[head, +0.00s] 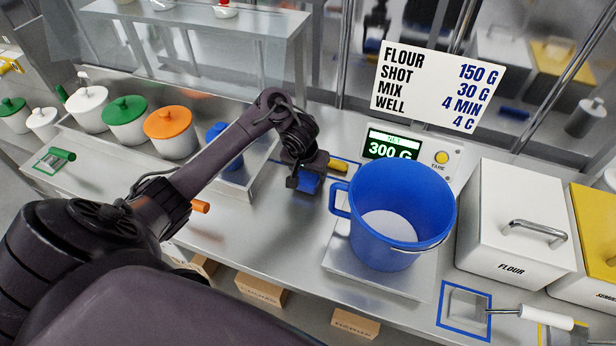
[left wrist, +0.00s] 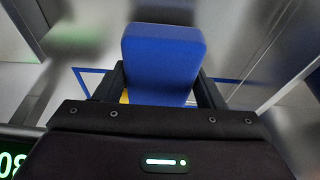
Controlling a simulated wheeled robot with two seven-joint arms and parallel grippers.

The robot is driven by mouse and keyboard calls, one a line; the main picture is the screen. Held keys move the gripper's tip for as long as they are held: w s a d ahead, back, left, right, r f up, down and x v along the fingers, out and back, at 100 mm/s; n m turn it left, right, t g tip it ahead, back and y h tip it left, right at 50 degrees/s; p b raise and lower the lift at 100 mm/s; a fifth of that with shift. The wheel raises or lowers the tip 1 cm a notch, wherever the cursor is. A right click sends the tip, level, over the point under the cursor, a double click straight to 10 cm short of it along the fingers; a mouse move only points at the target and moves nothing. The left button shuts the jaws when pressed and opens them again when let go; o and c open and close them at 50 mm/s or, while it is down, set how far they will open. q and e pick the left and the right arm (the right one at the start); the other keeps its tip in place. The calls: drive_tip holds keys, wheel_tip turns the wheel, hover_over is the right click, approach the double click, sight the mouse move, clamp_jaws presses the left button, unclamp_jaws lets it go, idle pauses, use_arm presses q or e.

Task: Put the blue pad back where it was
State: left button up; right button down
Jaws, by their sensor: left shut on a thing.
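The blue pad (head: 308,182) is in the jaws of my left gripper (head: 306,180), low over the counter to the left of the blue bucket (head: 405,210). The left wrist view shows the pad (left wrist: 162,58) upright between the two dark fingers (left wrist: 160,92). A thin blue outline (left wrist: 82,78) on the counter shows around and behind the pad in that view. I cannot tell whether the pad touches the counter. A yellow piece (head: 338,164) shows just right of the gripper, partly hidden. My right gripper is not in view.
The bucket stands on a scale whose display (head: 390,150) reads 300 G. White, green and orange lidded pots stand at the left. The flour bin (head: 510,225) is at the right.

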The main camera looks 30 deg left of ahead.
use_arm(q)
drive_tip(key=shift+w+f, duration=0.1)
drive_tip(key=shift+f, duration=0.65)
drive_tip(key=o, duration=0.9)
drive_tip(key=shift+f, duration=0.15)
drive_tip(key=shift+r, duration=0.3)
drive_tip(key=p+v, duration=0.8)
drive_tip(key=v, duration=0.4)
drive_tip(key=shift+p, duration=0.4)
drive_tip(key=shift+f, duration=0.15)
